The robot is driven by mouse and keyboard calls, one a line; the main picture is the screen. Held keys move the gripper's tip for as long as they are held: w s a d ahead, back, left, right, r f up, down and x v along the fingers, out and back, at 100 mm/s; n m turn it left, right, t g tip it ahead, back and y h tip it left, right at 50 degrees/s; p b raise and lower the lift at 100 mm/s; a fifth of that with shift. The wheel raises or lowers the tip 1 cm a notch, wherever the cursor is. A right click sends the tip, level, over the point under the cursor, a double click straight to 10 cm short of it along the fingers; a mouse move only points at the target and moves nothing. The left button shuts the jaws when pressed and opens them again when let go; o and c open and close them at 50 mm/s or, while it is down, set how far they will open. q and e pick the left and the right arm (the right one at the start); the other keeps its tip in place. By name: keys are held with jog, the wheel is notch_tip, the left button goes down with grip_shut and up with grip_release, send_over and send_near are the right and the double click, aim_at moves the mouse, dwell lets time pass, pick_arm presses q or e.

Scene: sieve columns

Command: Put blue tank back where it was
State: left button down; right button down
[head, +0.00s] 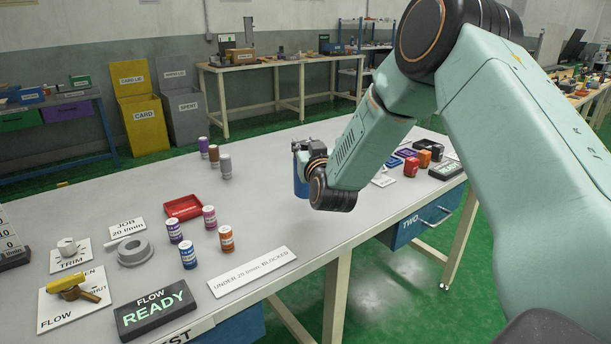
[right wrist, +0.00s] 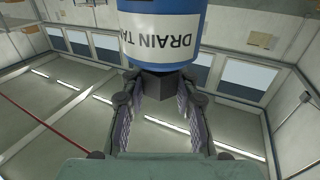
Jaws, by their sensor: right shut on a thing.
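The blue tank (head: 302,184) is at my right gripper (head: 304,148), over the far right-hand part of the grey bench. In the right wrist view the tank (right wrist: 190,62) carries a white label reading "DRAIN TA", seen upside down, and the rest is cut off. My right gripper (right wrist: 162,88) is shut on a dark part at one end of the tank. I cannot tell whether the tank touches the bench top. Part of it is hidden behind my right wrist. My left gripper is not in view.
Several small canisters stand left of the tank, including a grey one (head: 225,166) and an orange one (head: 226,238). A red tray (head: 184,207) lies nearby. Red and orange blocks (head: 411,167) stand to the right. The bench top between canisters and tank is clear.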

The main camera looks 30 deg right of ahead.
jog(key=f, duration=0.2)
jog(key=w+d+f, duration=0.1)
jog(key=shift+f, duration=0.15)
jog(key=shift+s+a+f+b, duration=0.2)
jog(key=shift+s+f+b, duration=0.1)
jog(key=shift+f, duration=0.2)
jog(key=shift+s+a+f+b, duration=0.15)
jog(key=shift+f+b, duration=0.15)
jog(key=shift+f, duration=0.15)
jog(key=shift+w+d+f, duration=0.25)
jog(key=shift+w+f, duration=0.05)
jog(key=shift+w, duration=0.1)
jog(key=c, duration=1.4)
grip_release()
jog(key=shift+f, duration=0.15)
jog(key=o, duration=0.4)
jog(key=shift+s+a+r, duration=0.2)
jog(key=shift+s+r, duration=0.1)
jog(key=shift+r, duration=0.1)
jog(key=shift+w+d+f, duration=0.15)
jog(key=shift+w+f, duration=0.05)
jog(key=shift+f, duration=0.1)
jog(key=p+v, duration=0.1)
jog(key=v, duration=0.5)
jog(key=p+v, duration=0.1)
jog(key=v, duration=0.5)
jog(key=shift+r, duration=0.25)
